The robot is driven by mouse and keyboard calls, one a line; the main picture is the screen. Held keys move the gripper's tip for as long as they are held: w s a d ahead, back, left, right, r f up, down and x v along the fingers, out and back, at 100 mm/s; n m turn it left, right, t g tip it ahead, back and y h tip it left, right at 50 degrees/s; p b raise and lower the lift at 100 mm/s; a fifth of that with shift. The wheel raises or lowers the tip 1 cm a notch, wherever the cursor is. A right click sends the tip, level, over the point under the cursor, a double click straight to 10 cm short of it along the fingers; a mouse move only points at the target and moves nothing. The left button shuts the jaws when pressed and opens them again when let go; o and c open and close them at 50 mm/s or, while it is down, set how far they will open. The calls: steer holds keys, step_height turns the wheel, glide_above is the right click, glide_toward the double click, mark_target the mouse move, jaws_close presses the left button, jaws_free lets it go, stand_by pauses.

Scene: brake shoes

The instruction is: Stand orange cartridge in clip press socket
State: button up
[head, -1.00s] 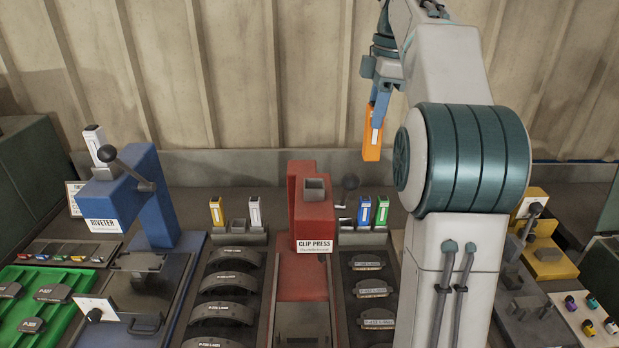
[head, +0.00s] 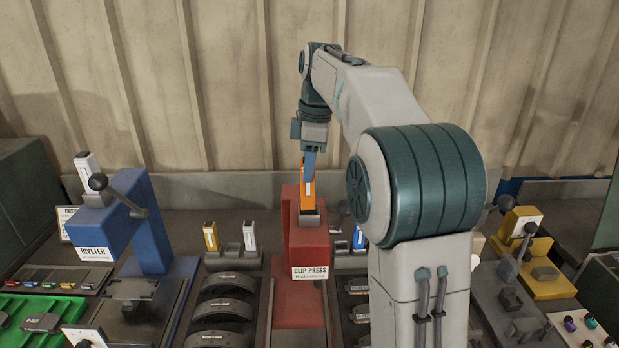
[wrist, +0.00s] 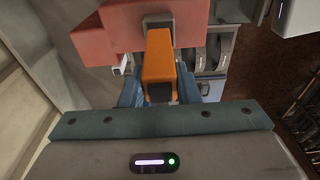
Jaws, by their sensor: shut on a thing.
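The orange cartridge (head: 308,190) has a white label and stands nearly upright at the top of the red clip press (head: 306,246). My gripper (head: 309,158) is shut on its upper part from above. The cartridge's lower end is at the grey socket (head: 309,219) on top of the press. I cannot tell how deep it sits in the socket. In the wrist view the orange cartridge (wrist: 158,68) lies between my blue fingers, with the red press (wrist: 110,35) and grey socket (wrist: 160,18) beyond it.
The blue riveter (head: 140,220) stands to the left. Yellow (head: 211,237) and white (head: 249,236) cartridges stand in a rack left of the press, and a blue one (head: 358,237) right of it. A yellow machine (head: 545,262) stands far right. My arm hides part of the bench.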

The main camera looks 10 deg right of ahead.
steer(key=shift+f, duration=1.75)
steer(key=o, duration=1.1)
steer(key=shift+f, duration=0.1)
steer(key=r, duration=0.4)
steer(key=d+r, duration=0.1)
steer(key=r, duration=0.7)
steer(key=shift+s+d+p, duration=0.2)
steer(key=shift+p, duration=0.1)
steer(key=shift+s, duration=0.1)
